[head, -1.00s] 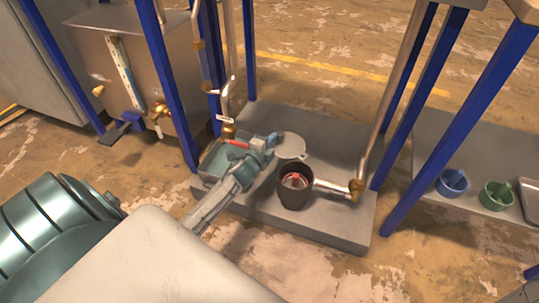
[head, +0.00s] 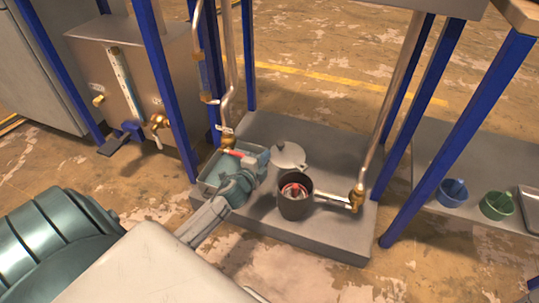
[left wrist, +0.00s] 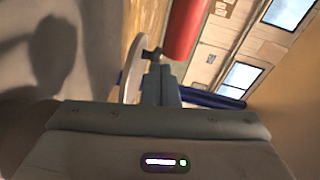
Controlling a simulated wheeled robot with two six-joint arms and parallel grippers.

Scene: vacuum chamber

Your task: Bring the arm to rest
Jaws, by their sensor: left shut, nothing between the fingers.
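My left arm comes in from the lower left of the head view. My right gripper is not in view.
Blue posts (head: 400,120) stand around the grey plinth (head: 330,235). Blue (head: 453,193) and green (head: 496,205) cups stand at right.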

